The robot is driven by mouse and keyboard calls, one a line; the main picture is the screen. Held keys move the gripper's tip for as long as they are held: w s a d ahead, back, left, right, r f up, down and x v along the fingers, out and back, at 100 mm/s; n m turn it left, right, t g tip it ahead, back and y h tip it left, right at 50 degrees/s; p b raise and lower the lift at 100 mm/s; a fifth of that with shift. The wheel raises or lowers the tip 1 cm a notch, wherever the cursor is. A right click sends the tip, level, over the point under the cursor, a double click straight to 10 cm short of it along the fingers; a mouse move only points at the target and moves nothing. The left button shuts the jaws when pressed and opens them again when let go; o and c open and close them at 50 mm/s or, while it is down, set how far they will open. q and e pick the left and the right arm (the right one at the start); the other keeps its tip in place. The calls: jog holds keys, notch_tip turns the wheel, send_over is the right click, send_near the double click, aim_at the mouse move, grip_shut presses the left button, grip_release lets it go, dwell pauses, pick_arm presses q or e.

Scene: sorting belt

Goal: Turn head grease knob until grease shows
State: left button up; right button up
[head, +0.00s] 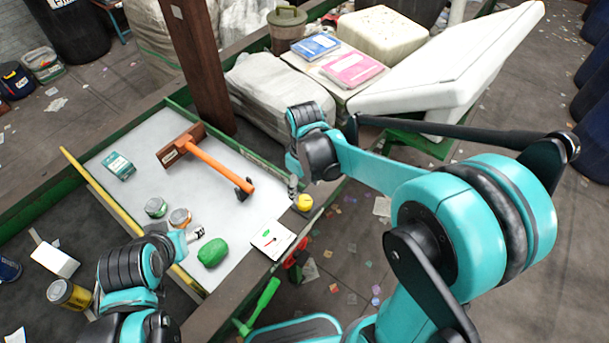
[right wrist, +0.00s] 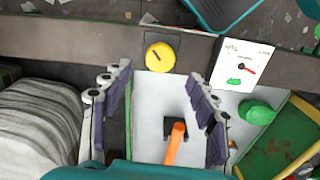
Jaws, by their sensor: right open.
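A round yellow knob (head: 303,202) with a dark mark sits on the brown edge beam of the belt frame. It also shows in the right wrist view (right wrist: 161,57), beyond my fingers. My right gripper (head: 292,184) is close to the knob in the head view. In the right wrist view my right gripper (right wrist: 158,95) has its fingers wide apart with nothing between them; the knob lies past the fingertips. No grease can be made out at the knob. My left gripper (head: 193,236) is over the belt's near edge, small and partly hidden by its wrist.
A brown post (head: 195,65) and wrapped bale (head: 265,100) stand behind.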

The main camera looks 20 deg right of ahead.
aim_at(305, 200)
notch_tip(305, 200, up, 6)
dwell(0.4)
notch_tip(305, 200, down, 12)
jog(key=b, duration=0.3)
jog(key=shift+b, duration=0.35)
jog(key=c, duration=1.2)
